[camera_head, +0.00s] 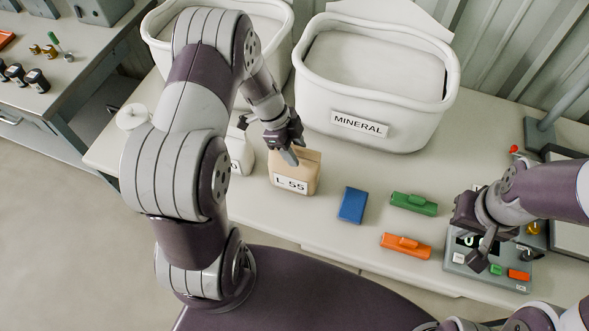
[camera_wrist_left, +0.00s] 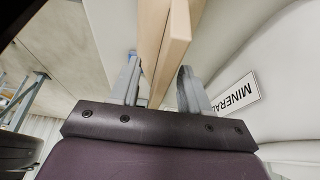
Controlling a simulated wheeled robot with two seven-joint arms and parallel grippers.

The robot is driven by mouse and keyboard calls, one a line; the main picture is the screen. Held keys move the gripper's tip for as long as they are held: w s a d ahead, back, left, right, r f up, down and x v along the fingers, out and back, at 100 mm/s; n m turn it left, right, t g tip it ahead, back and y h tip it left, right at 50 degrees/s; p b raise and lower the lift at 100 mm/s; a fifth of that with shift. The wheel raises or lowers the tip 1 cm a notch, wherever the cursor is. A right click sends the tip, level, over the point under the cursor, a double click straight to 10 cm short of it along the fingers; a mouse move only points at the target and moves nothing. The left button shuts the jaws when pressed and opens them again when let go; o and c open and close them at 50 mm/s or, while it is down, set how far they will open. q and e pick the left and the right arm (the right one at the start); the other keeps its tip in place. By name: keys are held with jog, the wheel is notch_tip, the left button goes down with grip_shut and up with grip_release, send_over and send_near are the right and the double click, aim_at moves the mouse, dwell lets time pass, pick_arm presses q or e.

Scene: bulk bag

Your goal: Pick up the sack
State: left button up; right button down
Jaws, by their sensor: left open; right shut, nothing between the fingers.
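The sack (camera_head: 295,176) is a small brown paper bag with a white label, partly readable as "L 55". It stands upright on the table, just in front of the MINERAL tub. My left gripper (camera_head: 289,148) is at the sack's top and hides part of it. In the left wrist view the tan top of the sack (camera_wrist_left: 172,45) lies between the two open fingers (camera_wrist_left: 158,88), with a gap visible at the right finger. My right gripper (camera_head: 484,258) is shut and empty, over the grey scale-like device at the right.
A large white tub labelled MINERAL (camera_head: 380,85) stands behind the sack; another white tub (camera_head: 265,20) is partly hidden by my left arm. A white container (camera_head: 241,155) is close left. Blue (camera_head: 352,205), green (camera_head: 414,203) and orange (camera_head: 405,246) items lie right, near the grey device (camera_head: 515,272).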

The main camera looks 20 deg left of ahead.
pick_arm(q)
jog(key=shift+f+b, duration=0.2)
jog(key=shift+b, duration=0.25)
dwell(0.4)
grip_shut()
jog(key=shift+s, duration=0.15)
dwell(1.1)
